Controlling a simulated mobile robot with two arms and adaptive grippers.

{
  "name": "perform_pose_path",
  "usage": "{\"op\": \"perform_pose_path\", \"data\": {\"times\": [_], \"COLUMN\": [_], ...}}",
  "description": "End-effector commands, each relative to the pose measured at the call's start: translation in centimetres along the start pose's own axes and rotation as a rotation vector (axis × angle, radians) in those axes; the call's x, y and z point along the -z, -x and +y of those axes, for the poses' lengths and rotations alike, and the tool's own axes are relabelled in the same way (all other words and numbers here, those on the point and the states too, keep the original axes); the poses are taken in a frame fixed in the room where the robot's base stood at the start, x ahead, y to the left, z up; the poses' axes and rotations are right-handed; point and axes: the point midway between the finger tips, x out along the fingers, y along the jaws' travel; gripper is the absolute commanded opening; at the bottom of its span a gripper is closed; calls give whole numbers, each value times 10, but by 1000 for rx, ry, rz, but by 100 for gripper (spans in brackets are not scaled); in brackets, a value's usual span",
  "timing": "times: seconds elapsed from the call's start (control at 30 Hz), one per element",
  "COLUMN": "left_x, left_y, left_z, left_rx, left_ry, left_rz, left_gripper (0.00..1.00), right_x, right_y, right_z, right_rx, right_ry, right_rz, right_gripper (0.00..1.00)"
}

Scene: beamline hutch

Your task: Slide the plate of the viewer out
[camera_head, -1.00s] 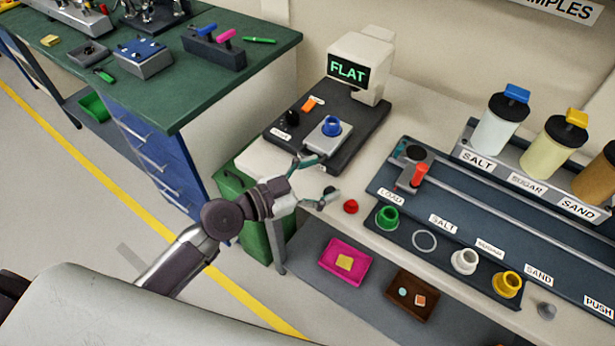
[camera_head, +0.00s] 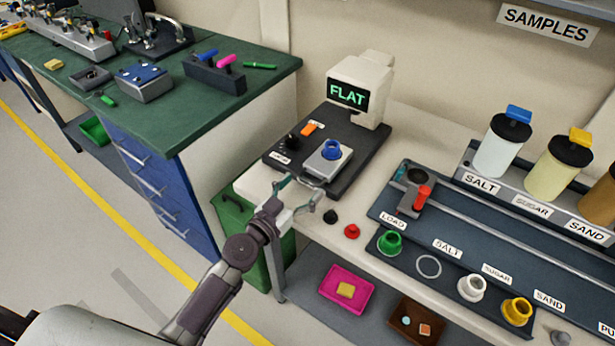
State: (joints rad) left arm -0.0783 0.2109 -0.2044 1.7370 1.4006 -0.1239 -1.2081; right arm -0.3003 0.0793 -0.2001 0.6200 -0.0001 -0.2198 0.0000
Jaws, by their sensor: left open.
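The viewer (camera_head: 362,85) stands at the back of the white bench, its screen reading FLAT. Its dark base (camera_head: 358,142) extends toward me. The plate (camera_head: 316,166) is a light grey block near the front of that base, with a blue ring (camera_head: 331,150) on it. My left gripper (camera_head: 301,189) is open and empty at the front edge of the base, just in front of the plate, its fingers spread to either side. I cannot tell whether a finger touches the plate. My right gripper is out of view.
A black knob (camera_head: 291,142) and an orange switch (camera_head: 308,129) sit left of the plate. A black piece (camera_head: 330,216) and a red piece (camera_head: 351,231) lie on the bench to the right of my gripper. A dark rail unit (camera_head: 480,235) fills the right side.

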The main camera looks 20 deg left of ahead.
Motion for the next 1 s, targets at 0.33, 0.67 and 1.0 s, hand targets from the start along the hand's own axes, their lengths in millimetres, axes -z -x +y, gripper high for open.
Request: {"op": "perform_pose_path", "data": {"times": [0.33,0.67,1.0], "left_x": [0,0,0], "left_y": [-27,-27,-27], "left_z": [0,0,-1], "left_rx": [0,0,2], "left_ry": [0,0,-1], "left_rz": [0,0,0], "left_gripper": [81,63,9], "right_x": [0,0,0], "right_y": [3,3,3], "right_z": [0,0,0], "right_rx": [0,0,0], "right_ry": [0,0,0], "right_rz": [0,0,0], "right_gripper": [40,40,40]}}
